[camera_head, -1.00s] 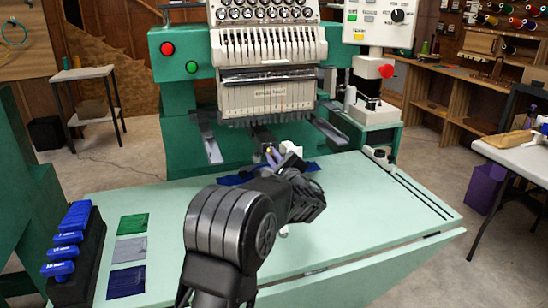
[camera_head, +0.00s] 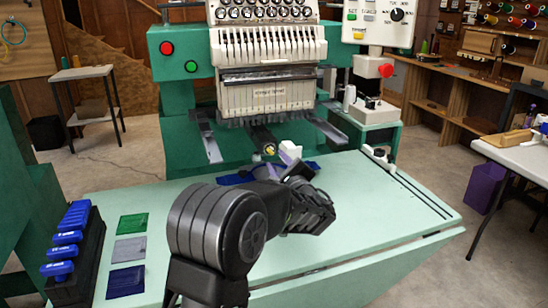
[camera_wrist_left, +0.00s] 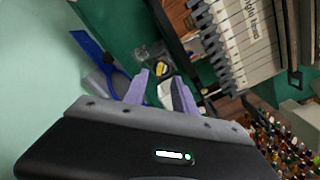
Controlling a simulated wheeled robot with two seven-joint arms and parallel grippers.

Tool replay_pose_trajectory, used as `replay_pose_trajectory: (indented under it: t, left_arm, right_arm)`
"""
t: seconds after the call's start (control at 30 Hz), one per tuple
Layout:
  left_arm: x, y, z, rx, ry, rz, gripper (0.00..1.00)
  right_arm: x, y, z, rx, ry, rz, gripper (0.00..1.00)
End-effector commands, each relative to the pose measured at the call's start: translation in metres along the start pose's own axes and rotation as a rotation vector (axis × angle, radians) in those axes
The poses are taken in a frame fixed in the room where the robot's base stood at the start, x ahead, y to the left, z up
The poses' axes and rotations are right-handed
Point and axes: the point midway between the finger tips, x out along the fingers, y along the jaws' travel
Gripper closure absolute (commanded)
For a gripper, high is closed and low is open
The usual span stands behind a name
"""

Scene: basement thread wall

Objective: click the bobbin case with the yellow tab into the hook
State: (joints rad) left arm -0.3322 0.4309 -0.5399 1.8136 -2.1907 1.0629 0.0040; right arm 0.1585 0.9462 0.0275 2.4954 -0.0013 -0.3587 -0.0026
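The bobbin case with the yellow tab (camera_wrist_left: 160,69) sits at the dark metal hook (camera_wrist_left: 152,54) in the left wrist view. In the head view its yellow spot (camera_head: 270,150) shows at the end of the machine's lower arm (camera_head: 262,138). I cannot tell whether it is fully seated. My left gripper (camera_wrist_left: 160,76) has its two purple fingers spread, with the case beyond and between their tips. In the head view the left gripper (camera_head: 283,158) is just right of and below the yellow spot, apart from it. My right gripper is out of view.
The green embroidery machine (camera_head: 180,120) stands behind the pale green table (camera_head: 350,200). Blue items (camera_head: 235,179) lie near the hook. A black rack with blue-handled tools (camera_head: 75,260) and coloured patches (camera_head: 130,250) are at the left. The table's right side is mostly clear.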

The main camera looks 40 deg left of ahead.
Motion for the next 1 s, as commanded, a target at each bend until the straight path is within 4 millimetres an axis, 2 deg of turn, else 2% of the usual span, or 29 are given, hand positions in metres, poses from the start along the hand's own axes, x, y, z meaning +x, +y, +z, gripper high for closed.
replay_pose_trajectory:
  t: [0.1,0.27,0.83,1.0]
  left_arm:
    - [-0.019,-0.001,0.0,-0.001,0.003,-0.001,0.68]
    - [-0.032,0.0,0.0,0.0,0.0,0.0,0.68]
    - [-0.033,-0.001,0.001,0.0,0.0,0.0,0.68]
    - [-0.033,-0.016,0.016,0.0,0.0,-0.001,0.68]
  right_arm:
    - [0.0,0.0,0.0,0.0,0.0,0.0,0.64]
    - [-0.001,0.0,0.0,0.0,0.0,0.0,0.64]
    - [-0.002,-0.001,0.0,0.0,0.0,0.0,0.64]
    - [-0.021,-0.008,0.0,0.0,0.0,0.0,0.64]
